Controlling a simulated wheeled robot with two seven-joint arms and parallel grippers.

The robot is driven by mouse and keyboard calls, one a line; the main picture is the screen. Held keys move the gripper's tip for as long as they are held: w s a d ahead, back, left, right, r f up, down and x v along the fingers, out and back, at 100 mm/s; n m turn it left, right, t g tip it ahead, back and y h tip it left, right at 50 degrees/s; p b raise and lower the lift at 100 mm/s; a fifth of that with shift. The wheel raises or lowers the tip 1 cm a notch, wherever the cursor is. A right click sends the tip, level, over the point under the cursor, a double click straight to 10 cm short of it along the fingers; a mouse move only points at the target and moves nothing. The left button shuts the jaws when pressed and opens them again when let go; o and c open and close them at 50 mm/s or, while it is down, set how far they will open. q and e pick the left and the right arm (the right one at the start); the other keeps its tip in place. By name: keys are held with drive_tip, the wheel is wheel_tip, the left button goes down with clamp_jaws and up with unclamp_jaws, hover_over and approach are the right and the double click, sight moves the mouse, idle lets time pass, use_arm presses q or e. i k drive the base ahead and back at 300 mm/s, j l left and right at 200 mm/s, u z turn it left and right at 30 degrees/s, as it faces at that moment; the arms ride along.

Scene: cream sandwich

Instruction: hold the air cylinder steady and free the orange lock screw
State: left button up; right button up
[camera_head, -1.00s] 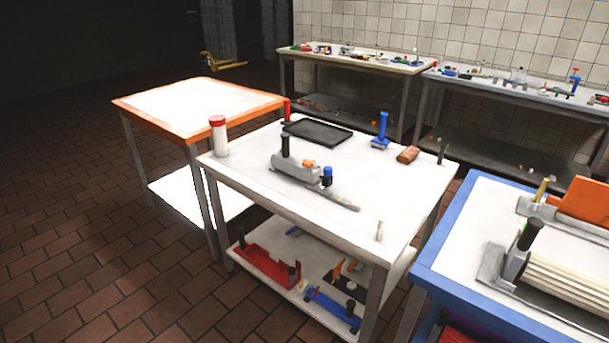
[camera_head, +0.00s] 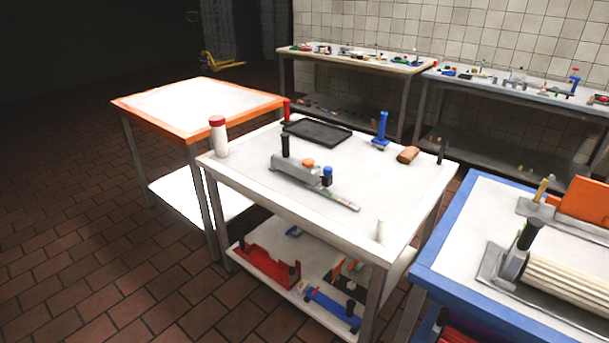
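A grey device with a black upright handle (camera_head: 285,146) lies on the white table; it may be the air cylinder (camera_head: 292,170), but I cannot be sure. A small orange knob (camera_head: 308,163) sits on its top, and it may be the lock screw. A blue-topped black part (camera_head: 327,176) stands at its right end. A flat strip (camera_head: 340,201) extends from it toward the lower right. Neither of my grippers is in view, and nothing touches the device.
An orange-edged table (camera_head: 195,135) stands left, a blue-edged table (camera_head: 445,280) right. The dark tiled floor (camera_head: 90,265) at left is clear.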

sight(308, 162)
drive_tip(key=i+j+z, duration=0.15)
drive_tip(key=z, duration=0.3)
drive_tip(key=i+j+z, duration=0.25)
drive_tip(key=z, duration=0.15)
drive_tip(key=i+j, duration=0.15)
drive_tip(key=j, duration=0.2)
drive_tip(key=i+j+z, duration=0.1)
drive_tip(key=j, duration=0.25)
drive_tip(key=i+j, duration=0.25)
drive_tip(key=i+j+z, duration=0.1)
drive_tip(key=j, duration=0.35)
drive_tip(key=i+j+z, duration=0.1)
drive_tip(key=j, duration=0.25)
drive_tip(key=i+j, duration=0.25)
drive_tip(key=j, duration=0.15)
drive_tip(key=i+j+z, duration=0.1)
drive_tip(key=j, duration=0.25)
drive_tip(key=i+j, duration=0.15)
drive_tip(key=j, duration=0.25)
